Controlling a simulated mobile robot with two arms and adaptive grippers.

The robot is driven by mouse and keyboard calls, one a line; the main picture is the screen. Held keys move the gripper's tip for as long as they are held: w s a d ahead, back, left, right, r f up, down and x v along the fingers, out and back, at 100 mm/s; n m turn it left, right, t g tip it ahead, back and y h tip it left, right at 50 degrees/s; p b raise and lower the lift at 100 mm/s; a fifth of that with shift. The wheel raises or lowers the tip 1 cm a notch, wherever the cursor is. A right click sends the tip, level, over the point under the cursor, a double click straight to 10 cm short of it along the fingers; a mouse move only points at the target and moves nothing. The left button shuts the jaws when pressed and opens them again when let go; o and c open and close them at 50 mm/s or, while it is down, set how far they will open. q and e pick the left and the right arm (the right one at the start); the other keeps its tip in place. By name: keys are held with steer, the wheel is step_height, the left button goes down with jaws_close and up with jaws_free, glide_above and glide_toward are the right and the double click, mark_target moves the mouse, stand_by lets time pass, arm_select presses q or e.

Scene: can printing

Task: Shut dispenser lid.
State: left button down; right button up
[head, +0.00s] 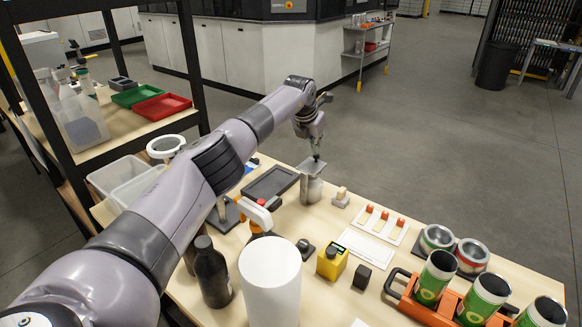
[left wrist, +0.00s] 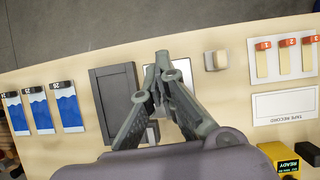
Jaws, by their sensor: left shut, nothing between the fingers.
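The dispenser (head: 311,190) is a small grey metal container near the far edge of the table. Its flat square lid (head: 310,168) lies across the top, roughly level; I cannot tell whether it is fully seated. My left gripper (head: 316,157) points down with its fingertips together at the lid, touching or just above it. My right gripper is in neither view.
A dark tray (head: 270,183) lies left of the dispenser, and a small block on a grey base (head: 341,196) stands to its right. A white board with orange-tipped pieces (head: 382,223) is further right. Bottles, a white cylinder (head: 270,283) and an orange can carrier (head: 412,306) fill the front.

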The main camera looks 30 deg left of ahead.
arm_select(q)
steer(key=shift+w+f, duration=0.3)
steer(key=shift+w, duration=0.05)
stand_by(0.4)
